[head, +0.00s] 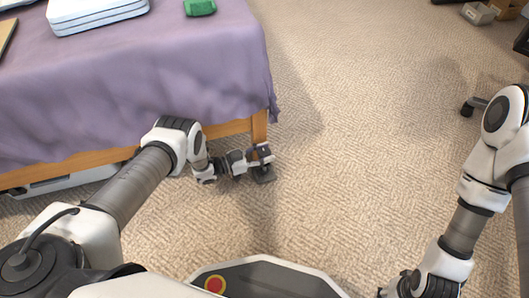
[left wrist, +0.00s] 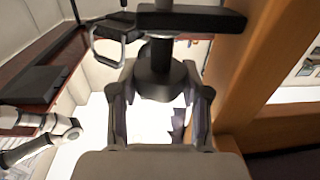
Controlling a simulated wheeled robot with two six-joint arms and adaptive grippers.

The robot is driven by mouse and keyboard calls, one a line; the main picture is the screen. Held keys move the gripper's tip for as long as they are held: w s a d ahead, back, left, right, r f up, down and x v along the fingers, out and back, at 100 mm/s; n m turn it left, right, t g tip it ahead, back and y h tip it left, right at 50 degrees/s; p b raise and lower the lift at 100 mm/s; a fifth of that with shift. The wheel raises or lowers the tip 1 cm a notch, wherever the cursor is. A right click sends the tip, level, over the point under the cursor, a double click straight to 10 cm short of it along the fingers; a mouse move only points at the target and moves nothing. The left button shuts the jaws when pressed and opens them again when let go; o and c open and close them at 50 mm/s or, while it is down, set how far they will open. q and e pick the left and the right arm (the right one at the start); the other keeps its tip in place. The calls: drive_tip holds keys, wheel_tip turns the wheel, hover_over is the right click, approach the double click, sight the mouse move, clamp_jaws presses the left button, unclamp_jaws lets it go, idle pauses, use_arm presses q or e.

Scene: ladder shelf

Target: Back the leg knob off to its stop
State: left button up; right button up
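The leg knob (left wrist: 158,82) is a dark, tapered piece under a flat dark plate (left wrist: 190,20) in the left wrist view. It sits beside a wooden table leg (left wrist: 240,65). My left gripper (left wrist: 160,75) has one finger on each side of the knob, both seeming to touch it. In the head view my left gripper (head: 250,158) is low at the table's front right leg (head: 259,126), by a small dark foot (head: 264,174); the knob is hard to make out there. My right gripper (head: 398,288) is partly cut off at the bottom edge, its fingers unclear.
The table with its purple cloth (head: 190,60) stands at the left, with a white stack (head: 95,12) and a green item (head: 199,7) on top. A pale bin (head: 70,178) lies under it. Carpet (head: 350,150) is clear in the middle. Boxes (head: 478,13) lie far right.

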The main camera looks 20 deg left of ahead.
use_arm(q)
drive_tip(key=shift+d+r+n+t+y+p, duration=0.15)
drive_tip(key=shift+r+n+t+y+p, duration=0.1)
drive_tip(key=shift+n+t+y+p, duration=0.65)
drive_tip(key=shift+n+t+y, duration=0.1)
drive_tip(key=shift+t+y, duration=0.1)
drive_tip(key=shift+f+n+t+y, duration=0.2)
drive_tip(key=shift+n+t+y, duration=0.4)
drive_tip(key=shift+y, duration=0.1)
drive_tip(key=o, duration=0.9)
